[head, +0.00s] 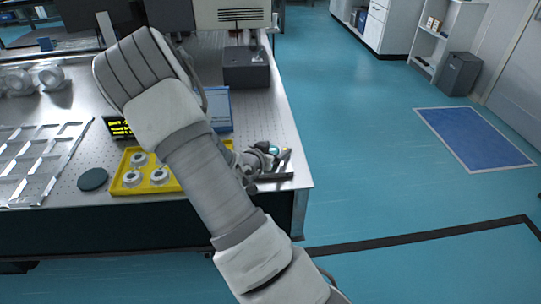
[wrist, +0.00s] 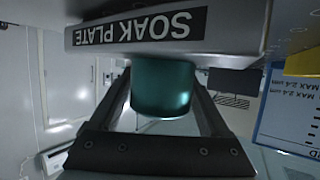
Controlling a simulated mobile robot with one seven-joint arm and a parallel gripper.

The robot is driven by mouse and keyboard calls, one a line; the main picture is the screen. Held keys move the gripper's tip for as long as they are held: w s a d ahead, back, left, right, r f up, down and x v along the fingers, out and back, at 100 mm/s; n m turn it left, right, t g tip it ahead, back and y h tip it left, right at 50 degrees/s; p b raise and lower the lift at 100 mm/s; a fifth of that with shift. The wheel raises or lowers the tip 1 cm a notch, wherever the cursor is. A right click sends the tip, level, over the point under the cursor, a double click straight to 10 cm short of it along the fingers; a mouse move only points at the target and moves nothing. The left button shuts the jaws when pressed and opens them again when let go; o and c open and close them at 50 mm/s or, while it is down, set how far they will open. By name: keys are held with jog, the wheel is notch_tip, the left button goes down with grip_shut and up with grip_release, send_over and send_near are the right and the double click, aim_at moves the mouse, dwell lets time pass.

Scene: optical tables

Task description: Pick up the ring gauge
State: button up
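In the wrist view, which is upside down, a dark teal, rounded cylinder (wrist: 163,92), seemingly the ring gauge, is against a grey block (wrist: 90,35) labelled "SOAK PLATE". My gripper's two fingers (wrist: 163,105) reach along either side of it, with no clear gap visible. Whether they press on it I cannot tell. Its hole is not visible. In the head view, my gripper is low at the table's front right corner, and a bit of teal (head: 273,150) shows beside it. My arm hides part of this area.
A yellow tray (head: 128,183) holding several pale ring-like pieces (head: 159,175) is left of my arm. A dark green disc (head: 93,179) lies farther left, near a metal rack (head: 35,160). A blue-edged sign (head: 217,108) stands behind. Open floor lies to the right.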

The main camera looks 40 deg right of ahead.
grip_shut()
jog(key=shift+r, duration=0.15)
jog(key=shift+r+p, duration=0.5)
notch_tip(320, 180, up, 3)
jog(key=p, duration=0.2)
jog(key=shift+p, duration=0.3)
jog(key=s+d+r+p, duration=0.1)
jog(key=s+r+p, duration=0.6)
jog(key=s+p, duration=0.4)
jog(key=shift+s+d+p, duration=0.2)
jog(key=shift+d+p, duration=0.15)
jog(key=shift+d, duration=0.05)
